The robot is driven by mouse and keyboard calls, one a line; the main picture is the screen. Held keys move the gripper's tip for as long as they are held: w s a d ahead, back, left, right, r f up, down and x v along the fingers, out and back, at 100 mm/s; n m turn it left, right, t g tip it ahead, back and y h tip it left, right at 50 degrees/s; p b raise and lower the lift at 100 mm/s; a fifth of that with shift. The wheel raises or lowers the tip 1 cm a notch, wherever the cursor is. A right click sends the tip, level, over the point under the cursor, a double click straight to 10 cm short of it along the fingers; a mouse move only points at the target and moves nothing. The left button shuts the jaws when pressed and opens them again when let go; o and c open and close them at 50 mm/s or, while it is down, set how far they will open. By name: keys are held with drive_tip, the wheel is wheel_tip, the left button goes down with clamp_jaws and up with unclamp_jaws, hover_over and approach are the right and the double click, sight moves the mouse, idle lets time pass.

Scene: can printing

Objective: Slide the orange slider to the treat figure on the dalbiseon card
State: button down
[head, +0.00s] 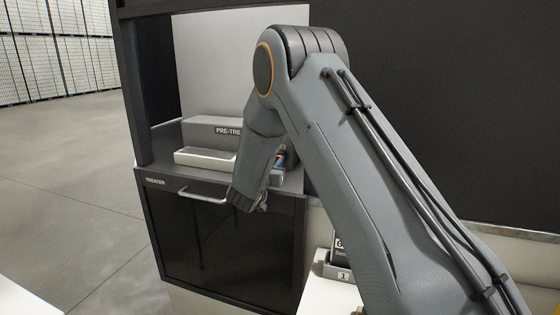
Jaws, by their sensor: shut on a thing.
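My arm reaches from the lower right to the treater (225,235), a black cabinet marked "TREATER". My gripper (262,205) is at the wrist's lower end, near the right part of the cabinet's front top edge. Its fingers are mostly hidden by my wrist. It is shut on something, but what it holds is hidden. I cannot see the orange slider, the dalbiseon card or the treat figure.
A small blue and red object (279,160) shows beside my wrist. The treater has a front handle (202,196). A black sign (337,247) stands on a grey holder marked "1" at lower right.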

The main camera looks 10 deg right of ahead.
drive_tip(key=shift+d, duration=0.2)
drive_tip(key=c, duration=1.6)
unclamp_jaws()
drive_tip(key=shift+s+d, duration=0.1)
drive_tip(key=shift+d, duration=0.05)
drive_tip(key=shift+a, duration=0.2)
drive_tip(key=shift+s+a, duration=0.1)
drive_tip(key=shift+s, duration=0.05)
drive_tip(key=b+v, duration=0.2)
drive_tip(key=v, duration=0.5)
drive_tip(key=shift+s+b, duration=0.2)
drive_tip(key=shift+b, duration=0.1)
drive_tip(key=shift+s, duration=0.1)
